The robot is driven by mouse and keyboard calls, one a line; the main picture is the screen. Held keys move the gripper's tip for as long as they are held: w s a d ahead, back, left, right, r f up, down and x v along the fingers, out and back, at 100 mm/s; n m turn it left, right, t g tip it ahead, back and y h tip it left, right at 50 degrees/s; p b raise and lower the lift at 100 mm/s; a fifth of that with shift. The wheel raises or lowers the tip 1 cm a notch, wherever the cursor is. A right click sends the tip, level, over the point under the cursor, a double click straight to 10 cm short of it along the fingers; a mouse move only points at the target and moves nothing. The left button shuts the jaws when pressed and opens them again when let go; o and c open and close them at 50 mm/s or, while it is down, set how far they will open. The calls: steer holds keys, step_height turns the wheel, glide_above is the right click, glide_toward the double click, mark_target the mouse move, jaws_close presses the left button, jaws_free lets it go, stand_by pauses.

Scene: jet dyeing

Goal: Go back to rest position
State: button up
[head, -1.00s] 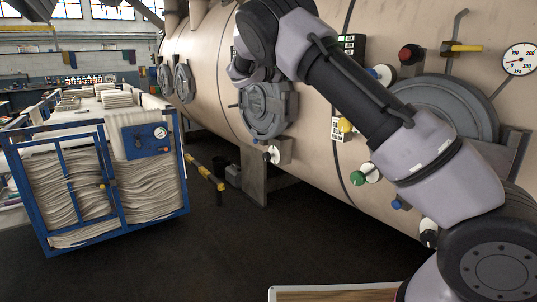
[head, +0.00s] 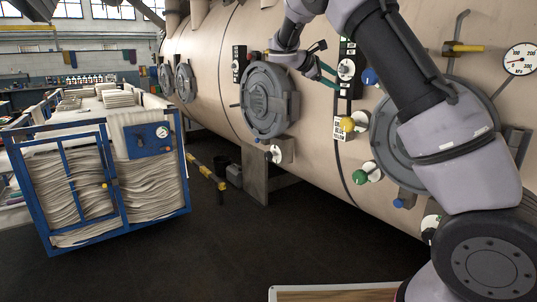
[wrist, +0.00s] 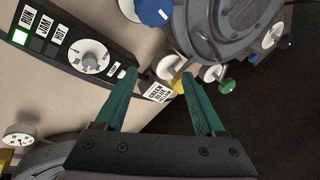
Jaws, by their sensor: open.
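My gripper (head: 328,76) hangs in front of the beige vessel (head: 222,60) in the head view, just left of the black control panel with a white dial (head: 346,69). In the wrist view my gripper (wrist: 158,76) shows two teal fingers spread apart with nothing held between them. Beyond the fingertips are a label plate (wrist: 158,93) and a yellow knob (wrist: 181,85), both apart from the fingers as far as I can tell. The dial panel (wrist: 84,56) is at upper left there.
A round grey hatch (head: 268,100) is left of my gripper. Green (head: 359,177) and blue (head: 370,76) knobs stick out from the vessel. A blue cart of folded fabric (head: 187,190) stands at left. The dark floor (head: 220,255) between is clear.

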steer(key=s+d+f+m+g+y, duration=0.1)
steer(key=s+d+m+y, duration=0.3)
steer(key=s, duration=0.4)
steer(key=s+d+m+g+y, duration=0.25)
steer(key=s+d, duration=0.25)
steer(key=s, duration=0.3)
steer(key=s+a+m+t+y, duration=0.2)
steer(key=s+m, duration=0.3)
steer(key=s, duration=0.8)
steer(key=s+a+m+t+y, duration=0.2)
steer(key=s+a+m+y, duration=0.2)
steer(key=s, duration=0.9)
steer(key=shift+a+f+m+y, duration=0.15)
steer(key=shift+a+m+y, duration=0.35)
steer(key=shift+m, duration=0.55)
steer(key=shift+d+t, duration=0.1)
steer(key=shift+t, duration=0.15)
